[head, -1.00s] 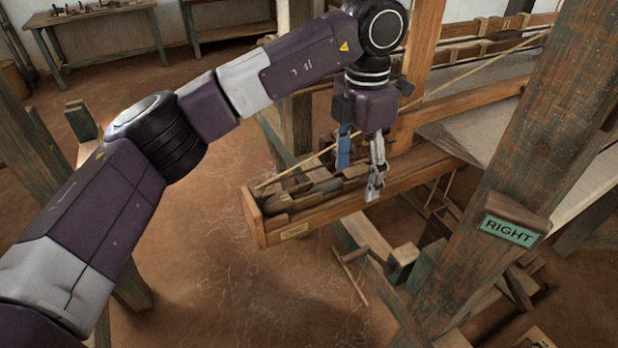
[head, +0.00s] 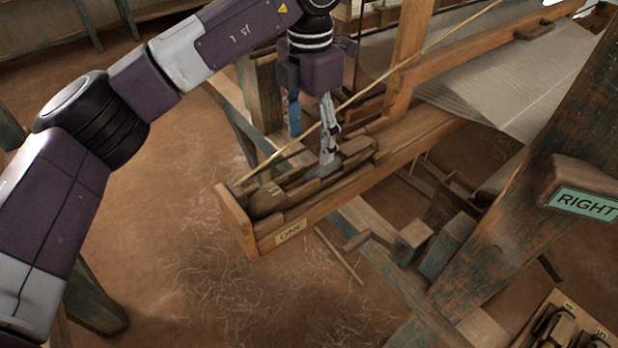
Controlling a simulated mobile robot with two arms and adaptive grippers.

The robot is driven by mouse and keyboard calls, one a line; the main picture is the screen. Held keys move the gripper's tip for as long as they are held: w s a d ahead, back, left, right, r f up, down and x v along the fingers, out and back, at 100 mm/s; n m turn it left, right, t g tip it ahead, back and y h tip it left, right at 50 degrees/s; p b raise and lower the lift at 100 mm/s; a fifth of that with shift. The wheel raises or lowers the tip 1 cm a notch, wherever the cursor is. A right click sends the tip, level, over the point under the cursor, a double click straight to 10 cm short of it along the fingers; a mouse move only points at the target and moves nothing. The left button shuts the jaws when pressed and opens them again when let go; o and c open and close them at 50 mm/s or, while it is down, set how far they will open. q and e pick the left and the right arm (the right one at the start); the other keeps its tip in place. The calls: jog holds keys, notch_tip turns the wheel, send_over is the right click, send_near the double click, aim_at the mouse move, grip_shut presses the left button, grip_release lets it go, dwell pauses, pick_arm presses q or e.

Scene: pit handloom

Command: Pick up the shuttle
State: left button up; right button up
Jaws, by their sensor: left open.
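The shuttle (head: 358,156) looks like a long, dark wooden piece with a hollow. It lies lengthwise in the wooden shuttle box (head: 262,236) marked "ONE", at the end of the loom's beam. My left gripper (head: 311,150) points down over the box, open. Its silver finger reaches down at the shuttle and hides part of it. Its blue-sided finger is on the far side, higher in the picture. I cannot tell whether either finger touches the shuttle. My right gripper is not in view.
A dark block (head: 265,199) sits in the box's near end. A thin cord (head: 370,88) slants above the box. A thick post with a "RIGHT" sign (head: 585,204) stands at right. A tray (head: 497,345) of dark pieces is at the lower right.

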aim_at(306, 175)
pick_arm(q)
jog(key=shift+w+a+f, duration=0.15)
jog(key=shift+w+f, duration=0.05)
jog(key=shift+f, duration=0.35)
jog(key=shift+a+f+p, duration=0.15)
jog(key=shift+f+p, duration=0.3)
jog(key=shift+f, duration=0.4)
jog(key=shift+s+f+p, duration=0.3)
jog(key=shift+f+p, duration=0.3)
jog(key=shift+f, duration=0.05)
notch_tip(306, 175, down, 3)
jog(key=shift+s+a+f+p, duration=0.15)
jog(key=shift+f+p, duration=0.05)
jog(key=shift+p, duration=0.65)
jog(key=shift+f, duration=0.45)
jog(key=shift+c, duration=0.4)
jog(key=c, duration=1.3)
jog(key=shift+r, duration=0.1)
jog(key=shift+c, duration=0.4)
